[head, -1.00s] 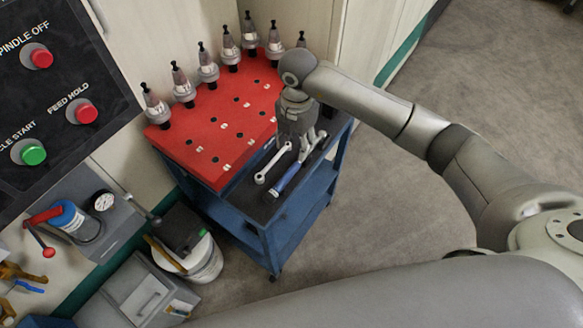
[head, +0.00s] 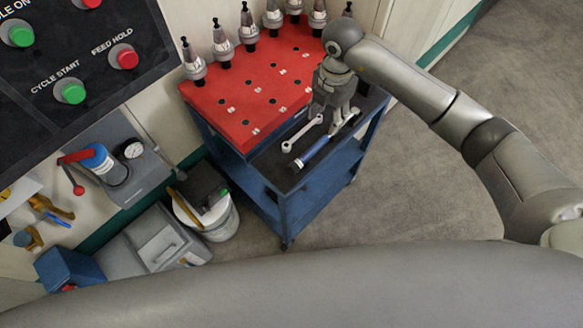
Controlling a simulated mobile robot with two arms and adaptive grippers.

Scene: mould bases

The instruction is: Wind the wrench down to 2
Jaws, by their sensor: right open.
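A wrench with a blue handle (head: 313,152), which looks like a torque wrench, lies on the dark top of the blue cart (head: 262,172). Its far end runs up past my right gripper. A plain silver spanner (head: 301,135) lies beside it on the left. My right gripper (head: 333,119) is open, pointing down over the far part of the two tools. I cannot tell whether its fingers touch either one. The scale on the wrench is too small to read. My left gripper is not in view.
A red rack (head: 240,105) with several tool holders along its back fills the cart's left part. A control panel (head: 75,60) is at the upper left. A white bucket (head: 215,215) stands on the floor left of the cart. The floor at right is clear.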

